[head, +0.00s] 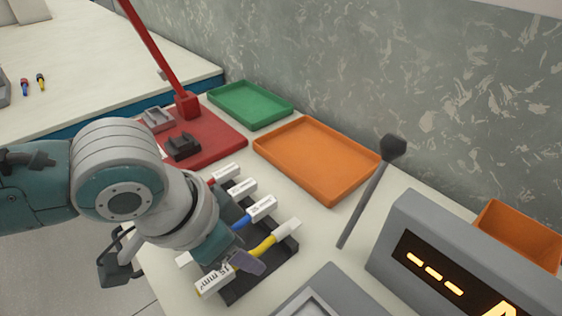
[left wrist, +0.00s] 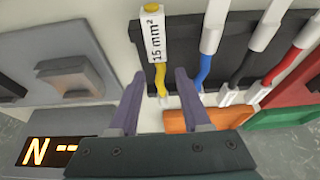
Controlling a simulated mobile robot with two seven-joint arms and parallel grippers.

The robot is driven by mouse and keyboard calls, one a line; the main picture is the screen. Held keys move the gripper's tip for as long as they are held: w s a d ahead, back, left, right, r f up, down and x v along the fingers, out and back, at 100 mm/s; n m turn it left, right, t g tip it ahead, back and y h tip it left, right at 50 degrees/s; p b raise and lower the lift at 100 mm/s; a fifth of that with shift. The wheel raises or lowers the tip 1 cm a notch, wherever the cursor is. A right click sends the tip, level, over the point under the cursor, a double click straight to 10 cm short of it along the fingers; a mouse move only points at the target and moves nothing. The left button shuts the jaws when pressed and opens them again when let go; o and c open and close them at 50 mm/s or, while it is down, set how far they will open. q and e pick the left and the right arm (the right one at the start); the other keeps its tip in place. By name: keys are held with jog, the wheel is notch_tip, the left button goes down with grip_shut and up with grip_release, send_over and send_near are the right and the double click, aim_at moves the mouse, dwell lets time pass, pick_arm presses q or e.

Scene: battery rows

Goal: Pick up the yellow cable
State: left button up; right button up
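The yellow cable (head: 262,246) has white end pieces and lies across a dark rack (head: 284,256), nearest to the front of the row. In the left wrist view the yellow cable (left wrist: 163,76) shows a white label reading about 15 mm². My left gripper (left wrist: 160,88) is open, with one purple finger on each side of the yellow cable in that view. In the head view my left gripper (head: 248,256) is over the rack at the cable and partly hides it. Whether the fingers touch the cable cannot be told. My right gripper is not in view.
The blue cable (head: 256,212) lies beside the yellow one, with black and red cables beyond. An orange tray (head: 330,190), a green tray (head: 240,118) and a red stand (head: 225,145) are behind. A grey display box (head: 400,225) and a dark-headed rod (head: 365,198) are at right.

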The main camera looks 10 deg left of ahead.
pick_arm(q)
grip_shut()
dwell(0.4)
jog(key=shift+r, duration=0.15)
